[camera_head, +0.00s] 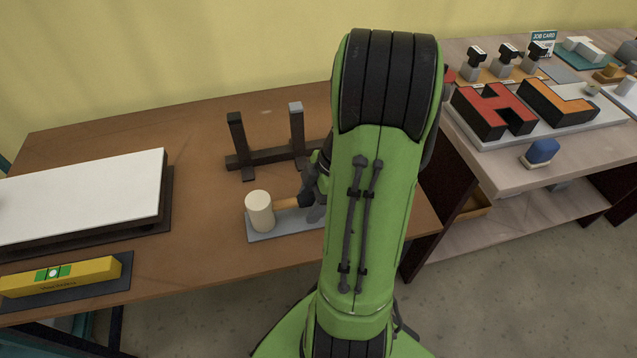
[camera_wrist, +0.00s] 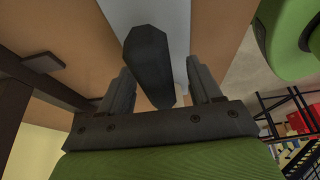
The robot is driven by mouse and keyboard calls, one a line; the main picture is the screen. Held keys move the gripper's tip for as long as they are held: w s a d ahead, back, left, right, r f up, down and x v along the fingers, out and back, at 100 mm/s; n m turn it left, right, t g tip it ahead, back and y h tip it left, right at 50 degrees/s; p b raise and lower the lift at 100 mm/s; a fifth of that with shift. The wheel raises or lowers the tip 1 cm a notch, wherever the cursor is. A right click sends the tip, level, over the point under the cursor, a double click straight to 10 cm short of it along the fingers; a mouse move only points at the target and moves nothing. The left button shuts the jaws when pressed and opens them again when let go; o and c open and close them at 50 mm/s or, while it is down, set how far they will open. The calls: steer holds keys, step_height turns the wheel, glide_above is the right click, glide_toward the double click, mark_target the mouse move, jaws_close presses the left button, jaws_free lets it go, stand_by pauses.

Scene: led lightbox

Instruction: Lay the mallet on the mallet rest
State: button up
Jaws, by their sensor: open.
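The mallet (camera_head: 260,212) has a cream cylindrical head, a wooden handle and a dark grip end. Its head shows at the front middle of the brown table in the head view, over a flat grey plate (camera_head: 262,234), which may be the mallet rest. My gripper (camera_wrist: 158,68) is open, with one finger on each side of a dark bar, apparently the mallet's grip (camera_wrist: 148,48). A gap shows at the right finger; contact on the left is unclear. My arm hides most of the gripper and the plate's right end in the head view.
A dark wooden stand (camera_head: 268,156) with two upright posts is just behind the mallet. A white-topped panel (camera_head: 90,195) and a yellow level (camera_head: 62,277) lie to the left. A second bench at right holds red and orange letters (camera_head: 495,108). Bare table lies between panel and mallet.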

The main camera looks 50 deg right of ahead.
steer(key=p+v, duration=0.6)
steer(key=v, duration=0.9)
steer(key=w+a+r+m+h+p, duration=0.1)
steer(key=w+a+r+m+p, duration=0.25)
steer(key=a+r, duration=0.45)
steer(key=s+a+r+m+t+h+p, duration=0.1)
steer(key=s+a+r+m+p, duration=0.2)
steer(key=a, duration=0.4)
steer(key=s+a+r+m+t+h+p, duration=0.1)
steer(key=s+a+r+m+t+p, duration=0.1)
steer(key=a+r, duration=0.5)
steer(key=s+m+p, duration=0.1)
steer(key=m, duration=0.1)
steer(key=shift+s+m+h, duration=0.3)
steer(key=shift+m+h, duration=0.05)
steer(key=shift+h, duration=0.05)
